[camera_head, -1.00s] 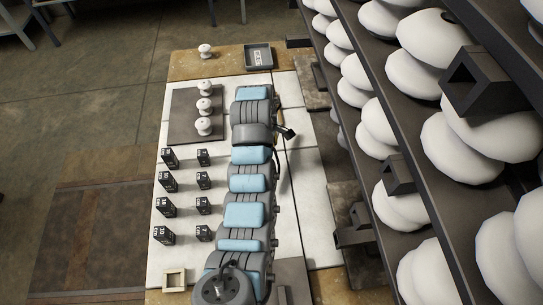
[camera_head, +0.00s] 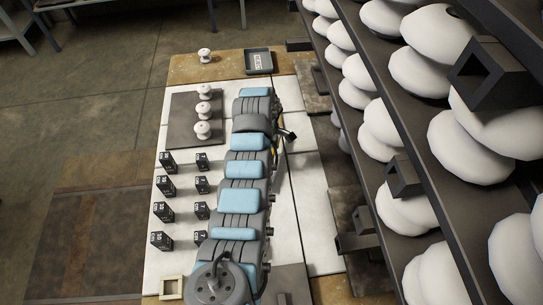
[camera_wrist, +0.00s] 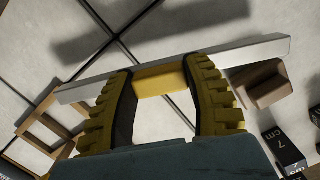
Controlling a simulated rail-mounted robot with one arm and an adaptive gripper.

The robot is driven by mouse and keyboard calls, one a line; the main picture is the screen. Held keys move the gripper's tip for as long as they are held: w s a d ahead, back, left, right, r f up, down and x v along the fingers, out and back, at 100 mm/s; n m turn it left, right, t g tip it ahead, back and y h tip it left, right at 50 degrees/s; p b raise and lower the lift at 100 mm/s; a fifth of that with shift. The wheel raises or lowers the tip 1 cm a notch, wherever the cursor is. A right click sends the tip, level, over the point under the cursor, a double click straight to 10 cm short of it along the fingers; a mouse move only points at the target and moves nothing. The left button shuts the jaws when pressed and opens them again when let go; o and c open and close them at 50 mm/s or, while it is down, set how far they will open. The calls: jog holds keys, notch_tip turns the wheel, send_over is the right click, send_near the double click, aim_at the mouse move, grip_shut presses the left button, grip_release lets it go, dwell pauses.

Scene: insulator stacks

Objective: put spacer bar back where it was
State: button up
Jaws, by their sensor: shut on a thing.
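My gripper (camera_wrist: 165,100) has yellow ribbed fingers, shut on a yellow block at the middle of a long pale spacer bar (camera_wrist: 245,54). The bar runs across the wrist view, tilted in the picture and reaching past both fingers. Its height above the white table cannot be told. In the head view my arm hides the gripper and the bar.
A square wooden frame (camera_wrist: 38,143) lies left; it also shows in the head view (camera_head: 172,279). A brown block (camera_wrist: 262,83) and black "7 cm" block (camera_wrist: 284,148) are right. White insulators (camera_head: 203,130) stand on a dark plate. A rack (camera_head: 420,130) borders the right.

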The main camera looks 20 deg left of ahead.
jog(key=shift+w+f, duration=0.1)
jog(key=shift+f, duration=1.35)
jog(key=o, duration=1.2)
jog(key=shift+f, duration=0.1)
notch_tip(320, 180, up, 12)
jog(key=a, duration=0.1)
jog(key=shift+a+p, duration=0.25)
jog(key=shift+p, duration=0.2)
